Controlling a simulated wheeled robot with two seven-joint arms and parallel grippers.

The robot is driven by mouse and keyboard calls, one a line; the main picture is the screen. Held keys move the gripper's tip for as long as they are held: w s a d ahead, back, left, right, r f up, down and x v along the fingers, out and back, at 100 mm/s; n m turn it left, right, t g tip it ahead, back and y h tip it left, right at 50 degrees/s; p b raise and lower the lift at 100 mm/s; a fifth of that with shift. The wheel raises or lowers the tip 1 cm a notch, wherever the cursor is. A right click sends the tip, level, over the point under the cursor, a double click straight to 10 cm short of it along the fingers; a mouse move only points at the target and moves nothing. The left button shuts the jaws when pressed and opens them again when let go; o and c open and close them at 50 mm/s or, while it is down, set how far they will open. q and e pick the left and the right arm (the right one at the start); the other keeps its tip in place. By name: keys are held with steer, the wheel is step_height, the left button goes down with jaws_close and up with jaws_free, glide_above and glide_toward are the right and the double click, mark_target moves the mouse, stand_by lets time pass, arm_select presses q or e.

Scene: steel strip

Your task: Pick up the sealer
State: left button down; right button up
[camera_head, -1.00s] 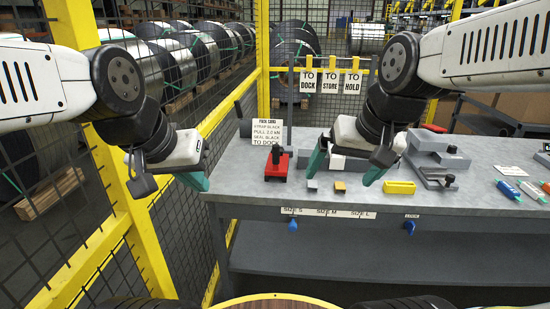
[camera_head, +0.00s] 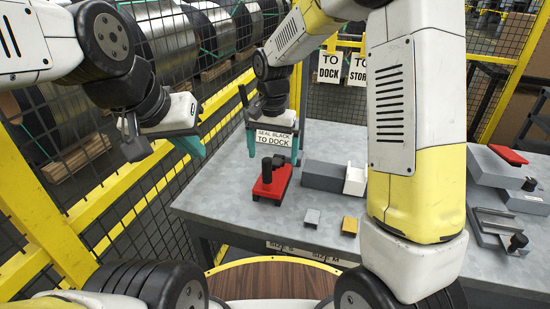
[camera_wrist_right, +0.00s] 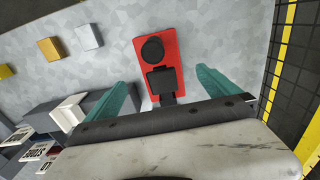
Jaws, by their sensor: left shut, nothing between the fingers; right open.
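The red tool with a black knob and black block, seemingly the sealer (camera_head: 271,184), stands on the grey bench near its left end. In the right wrist view the sealer (camera_wrist_right: 171,62) lies between and beyond the two teal fingertips. My right gripper (camera_head: 273,152) is open and empty, just behind and above the sealer in the head view; it also shows in the right wrist view (camera_wrist_right: 162,82). I see no contact with the sealer. My left gripper (camera_head: 192,147) is shut and empty, out over the left of the bench by the fence.
A grey block with a white part (camera_head: 325,176) stands right of the sealer. A small grey block (camera_head: 312,217) and a yellow block (camera_head: 350,225) lie in front. Grey tools (camera_head: 500,185) stand at right. A card (camera_head: 274,138) shows between my right fingers. Yellow-framed mesh fence runs left.

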steer(key=shift+w+a+f, duration=0.15)
steer(key=shift+w+f, duration=0.15)
steer(key=shift+f, duration=0.05)
steer(key=shift+w+f, duration=0.1)
steer(key=shift+f, duration=0.3)
steer(key=f, duration=0.7)
steer(key=shift+d, duration=0.2)
steer(key=shift+r, duration=0.15)
steer(key=c, duration=2.1)
steer(key=shift+r, duration=0.15)
